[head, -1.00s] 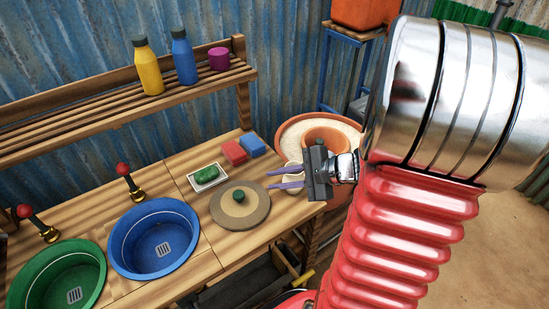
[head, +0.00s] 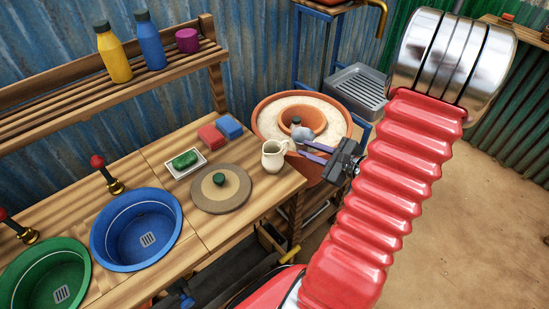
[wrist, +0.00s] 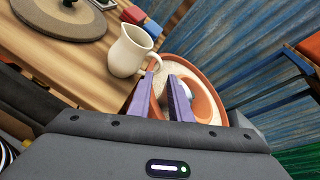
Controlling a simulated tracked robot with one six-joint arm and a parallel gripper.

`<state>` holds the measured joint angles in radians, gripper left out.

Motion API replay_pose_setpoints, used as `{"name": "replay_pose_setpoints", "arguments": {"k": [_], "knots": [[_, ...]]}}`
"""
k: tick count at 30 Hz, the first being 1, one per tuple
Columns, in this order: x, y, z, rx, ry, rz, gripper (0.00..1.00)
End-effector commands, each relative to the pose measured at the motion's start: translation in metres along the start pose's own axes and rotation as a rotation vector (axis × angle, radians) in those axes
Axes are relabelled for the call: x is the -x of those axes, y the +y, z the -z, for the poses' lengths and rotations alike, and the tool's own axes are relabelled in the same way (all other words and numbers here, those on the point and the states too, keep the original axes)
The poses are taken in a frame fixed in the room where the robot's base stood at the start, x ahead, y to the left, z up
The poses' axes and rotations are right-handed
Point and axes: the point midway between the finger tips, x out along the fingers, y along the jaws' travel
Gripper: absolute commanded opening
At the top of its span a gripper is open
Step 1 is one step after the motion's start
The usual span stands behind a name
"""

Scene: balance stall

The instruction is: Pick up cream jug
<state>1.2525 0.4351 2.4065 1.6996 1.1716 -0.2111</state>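The cream jug (head: 272,157) stands upright at the right end of the wooden counter, its handle towards my gripper. In the wrist view the jug (wrist: 128,52) is just ahead and left of the fingers, its handle close to the left fingertip. My gripper (head: 301,147) is open, its two purple fingers apart with nothing held between them. The fingers (wrist: 161,76) point towards the handle side from the right. I cannot tell whether a fingertip touches the handle.
A terracotta basin (head: 262,122) of pale sand with an inner pot stands behind the fingers. A round board (head: 208,203), a dish with green soap (head: 186,160), and red (head: 210,136) and blue (head: 230,127) blocks lie left of the jug. Blue (head: 137,230) and green basins are farther left.

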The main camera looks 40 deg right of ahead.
Motion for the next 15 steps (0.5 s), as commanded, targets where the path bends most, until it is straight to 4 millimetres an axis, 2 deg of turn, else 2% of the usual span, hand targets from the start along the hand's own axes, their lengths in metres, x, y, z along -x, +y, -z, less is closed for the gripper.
{"name": "replay_pose_setpoints", "arguments": {"k": [15], "knots": [[-0.059,0.001,-0.001,0.001,-0.002,-0.004,0.18]]}}
